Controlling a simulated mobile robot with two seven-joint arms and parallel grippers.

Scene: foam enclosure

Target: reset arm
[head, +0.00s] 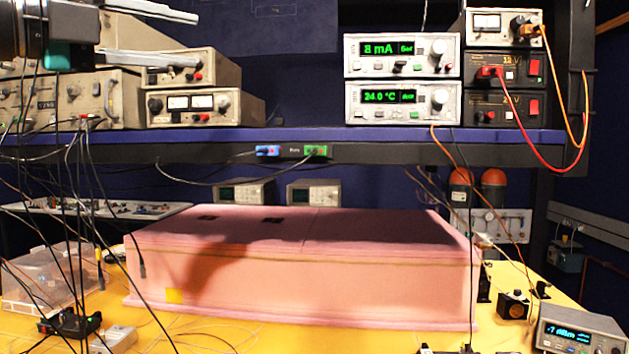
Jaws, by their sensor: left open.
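My left gripper (150,35) is at the upper left of the head view. Its two pale fingers are spread apart with nothing between them. It is in front of the shelf instruments in the picture, well above the pink foam enclosure. The foam enclosure (300,285) sits closed on the yellow table, with two small dark patches on its top. My right gripper does not show.
A shelf (350,140) with instruments spans the back above the enclosure. Black cables hang at the left in front of a clear plastic box (50,280). A small meter (580,330) stands at the front right of the yellow table (250,335).

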